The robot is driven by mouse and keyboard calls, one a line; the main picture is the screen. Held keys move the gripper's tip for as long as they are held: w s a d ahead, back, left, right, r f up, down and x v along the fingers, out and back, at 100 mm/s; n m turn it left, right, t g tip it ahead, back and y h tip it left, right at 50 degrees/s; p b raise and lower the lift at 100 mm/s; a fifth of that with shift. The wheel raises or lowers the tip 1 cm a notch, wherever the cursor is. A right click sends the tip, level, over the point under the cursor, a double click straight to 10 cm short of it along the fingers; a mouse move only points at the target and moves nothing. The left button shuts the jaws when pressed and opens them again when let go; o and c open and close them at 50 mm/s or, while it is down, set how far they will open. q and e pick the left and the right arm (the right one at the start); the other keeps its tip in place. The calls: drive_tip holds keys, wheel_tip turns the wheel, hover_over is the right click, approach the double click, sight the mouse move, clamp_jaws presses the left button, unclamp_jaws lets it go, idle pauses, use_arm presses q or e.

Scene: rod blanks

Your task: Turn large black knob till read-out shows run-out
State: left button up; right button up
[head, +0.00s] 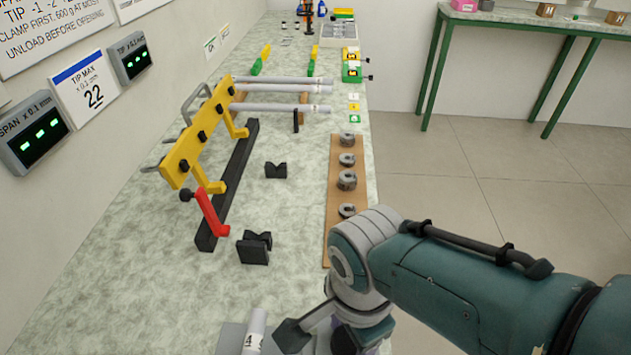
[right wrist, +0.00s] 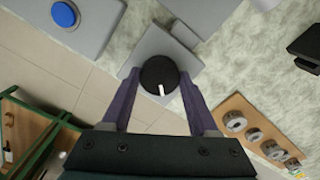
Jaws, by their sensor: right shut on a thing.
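The large black knob (right wrist: 158,76), with a white mark, sits on a grey housing (right wrist: 146,45) in the right wrist view. The two fingers of my right gripper (right wrist: 159,80) are on either side of it, shut on it. In the head view my right arm reaches to the bottom edge, and the knob is not visible there. Two grey read-outs with green digits are on the left wall: one marked SPAN (head: 38,134) and one marked TIP (head: 131,58). Their digits are too small to read. A card (head: 85,88) between them says TIP MAX 22. My left gripper is not in view.
A yellow clamp bar (head: 190,142) with a red lever (head: 211,214) stands by several grey rods. Black V-blocks (head: 254,247) and a wooden board (head: 333,235) with metal rings are nearby. A rod end (head: 256,327) shows at the bottom. A blue button (right wrist: 66,14) is near the knob.

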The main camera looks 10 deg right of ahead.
sight(349, 341)
idle(0.3)
drive_tip(key=o, duration=1.4)
drive_tip(key=shift+c, duration=0.2)
wheel_tip(349, 341, up, 10)
drive_tip(key=p, duration=0.7)
